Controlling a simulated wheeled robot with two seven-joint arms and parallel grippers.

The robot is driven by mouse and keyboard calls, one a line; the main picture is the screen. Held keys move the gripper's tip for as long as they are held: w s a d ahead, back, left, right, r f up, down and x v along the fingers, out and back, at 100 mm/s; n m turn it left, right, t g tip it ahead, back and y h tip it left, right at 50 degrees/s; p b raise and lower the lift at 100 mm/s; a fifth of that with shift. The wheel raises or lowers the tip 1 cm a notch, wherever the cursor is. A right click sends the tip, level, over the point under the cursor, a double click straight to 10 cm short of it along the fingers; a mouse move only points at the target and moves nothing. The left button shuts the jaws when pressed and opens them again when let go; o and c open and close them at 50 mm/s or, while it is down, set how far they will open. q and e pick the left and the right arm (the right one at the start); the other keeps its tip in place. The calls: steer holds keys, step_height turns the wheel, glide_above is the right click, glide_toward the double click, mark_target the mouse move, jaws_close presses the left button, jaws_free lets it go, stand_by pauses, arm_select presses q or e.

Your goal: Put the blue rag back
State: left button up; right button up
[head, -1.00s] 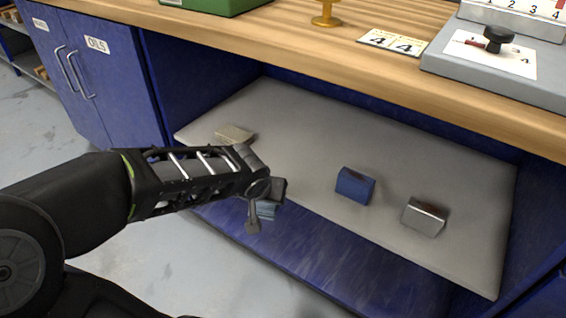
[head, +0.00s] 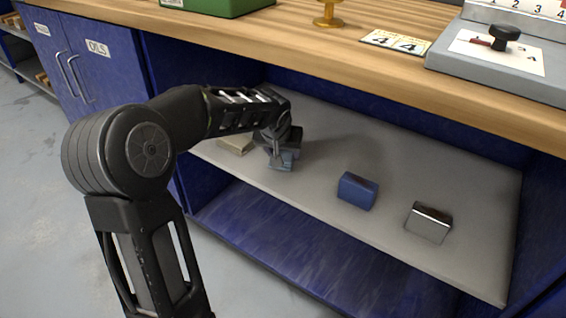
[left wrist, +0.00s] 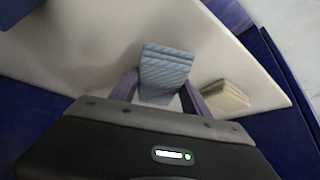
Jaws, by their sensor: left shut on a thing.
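The blue rag (head: 284,158) is a folded, light blue ribbed cloth. My left gripper (head: 277,150) is shut on it, over the grey shelf (head: 322,151) under the benchtop. In the left wrist view the rag (left wrist: 166,72) sits between the two fingers of the gripper (left wrist: 160,92). I cannot tell whether the rag touches the shelf. A folded beige rag (head: 237,145) lies on the shelf just left of the gripper and also shows in the left wrist view (left wrist: 226,95). My right gripper is not in view.
A dark blue block (head: 357,190) and a silver-grey block (head: 428,223) stand on the shelf to the right. The wooden benchtop (head: 300,42) overhangs the shelf. Blue cabinet doors (head: 88,75) are at the left. The shelf between gripper and blue block is clear.

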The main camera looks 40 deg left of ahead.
arm_select(q)
step_height(320, 180, down, 4)
steer(key=shift+r+b, duration=0.15)
steer(key=shift+b, duration=1)
steer(key=shift+r, duration=0.1)
